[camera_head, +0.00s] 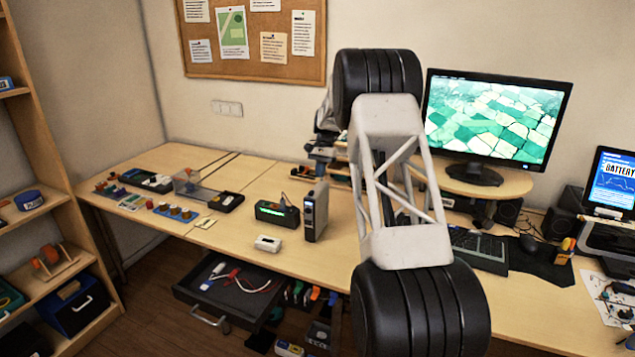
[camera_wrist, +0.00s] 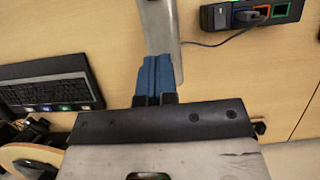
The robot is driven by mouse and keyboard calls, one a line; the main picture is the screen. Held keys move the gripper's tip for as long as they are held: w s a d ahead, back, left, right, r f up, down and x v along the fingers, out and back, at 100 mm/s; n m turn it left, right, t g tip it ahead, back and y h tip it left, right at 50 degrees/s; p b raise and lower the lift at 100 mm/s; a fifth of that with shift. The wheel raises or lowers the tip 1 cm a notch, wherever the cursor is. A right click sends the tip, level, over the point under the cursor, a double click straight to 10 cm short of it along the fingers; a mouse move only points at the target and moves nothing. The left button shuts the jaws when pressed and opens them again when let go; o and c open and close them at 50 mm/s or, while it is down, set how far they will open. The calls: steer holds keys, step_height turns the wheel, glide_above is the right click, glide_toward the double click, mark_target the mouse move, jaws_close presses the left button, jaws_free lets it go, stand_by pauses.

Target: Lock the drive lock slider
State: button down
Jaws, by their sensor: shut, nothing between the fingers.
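A grey upright drive unit (camera_head: 316,212) with a dark front stands on the desk in the head view. The drive lock slider cannot be made out in either view. My gripper (camera_wrist: 158,72) shows in the wrist view with its blue fingers shut together and nothing between them. The fingertips are close to a pale grey metallic housing (camera_wrist: 160,28), probably the drive unit; I cannot tell whether they touch it. In the head view my arm hides much of the area right of the unit, and the fingertips are hard to make out.
A black box with a green display (camera_head: 277,213) stands left of the drive unit. A box with coloured ports (camera_wrist: 250,14) lies at the upper right in the wrist view. A small white box (camera_head: 268,243) sits near the desk edge, above an open drawer (camera_head: 228,295). A monitor (camera_head: 495,120) stands right.

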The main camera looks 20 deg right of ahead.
steer(key=v, duration=0.7)
stand_by(0.5)
steer(key=s+a+r+n+t+h, duration=0.1)
steer(key=s+a+r, duration=0.5)
steer(key=s, duration=0.5)
steer(key=s+a+r+n+t, duration=0.1)
steer(key=s+a+r+n, duration=0.1)
steer(key=s+a+r, duration=0.6)
steer(key=s+a+r+n+t+h, duration=0.1)
steer(key=s+a+r, duration=0.25)
steer(key=s, duration=0.95)
steer(key=s+a+f+n+t, duration=0.1)
steer(key=s+a+f, duration=0.2)
steer(key=s, duration=0.9)
steer(key=s+a+f+n+t+h, duration=0.1)
steer(key=s+f, duration=0.3)
steer(key=s, duration=0.8)
steer(key=s+a+f+n, duration=0.2)
steer(key=s+a+f, duration=0.1)
steer(key=s, duration=0.9)
steer(key=shift+s+a+f+n+t, duration=0.2)
steer(key=shift+a+n+t, duration=0.2)
steer(key=shift+a, duration=0.4)
